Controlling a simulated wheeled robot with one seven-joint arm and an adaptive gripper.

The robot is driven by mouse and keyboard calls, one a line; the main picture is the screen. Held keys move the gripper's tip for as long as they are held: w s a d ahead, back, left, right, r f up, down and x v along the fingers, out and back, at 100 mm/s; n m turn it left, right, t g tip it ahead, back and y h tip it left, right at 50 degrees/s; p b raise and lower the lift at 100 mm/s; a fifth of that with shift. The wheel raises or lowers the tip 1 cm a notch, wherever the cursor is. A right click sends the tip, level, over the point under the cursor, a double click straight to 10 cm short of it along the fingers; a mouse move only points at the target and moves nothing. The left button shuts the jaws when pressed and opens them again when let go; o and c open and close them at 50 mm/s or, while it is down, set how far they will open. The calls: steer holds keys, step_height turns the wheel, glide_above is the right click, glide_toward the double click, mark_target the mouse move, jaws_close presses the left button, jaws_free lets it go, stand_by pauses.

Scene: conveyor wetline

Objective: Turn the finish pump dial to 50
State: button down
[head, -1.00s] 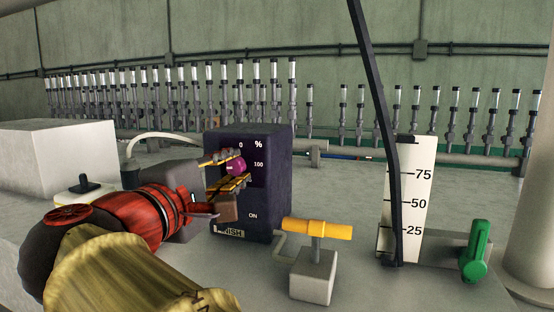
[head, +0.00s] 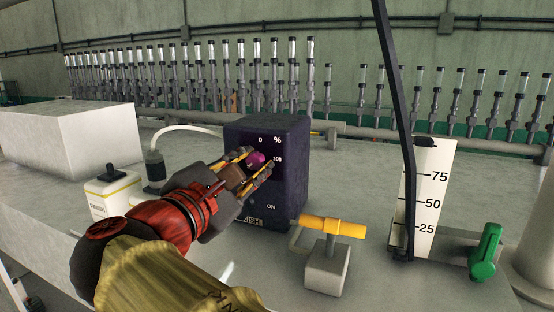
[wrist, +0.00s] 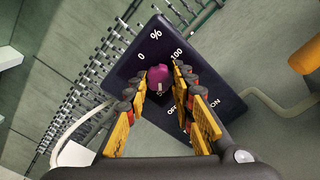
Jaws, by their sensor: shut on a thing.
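The finish pump is a dark box (head: 290,190) on the bench, marked 0, %, 100 and ON on its face. Its dial is a magenta knob (head: 257,158) between the 0 and 100 marks. My gripper (head: 259,161) reaches it from the front left, with its yellow fingers shut on the knob's two sides. The wrist view shows the knob (wrist: 158,76) between the fingertips, below the % sign. The knob's pointer is hidden, so I cannot read its setting. The label at the pump's lower edge is partly covered by my gripper.
A yellow-handled valve (head: 332,228) stands close to the pump's right. A white scale (head: 434,185) with a black lever (head: 398,110) and a green handle (head: 485,252) are further right. A white canister (head: 110,190) and a pale block (head: 85,138) are at left.

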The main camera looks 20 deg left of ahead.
steer(key=shift+f, duration=0.15)
steer(key=c, duration=1.5)
jaws_free()
steer(key=s+a, duration=0.1)
steer(key=s, duration=1.1)
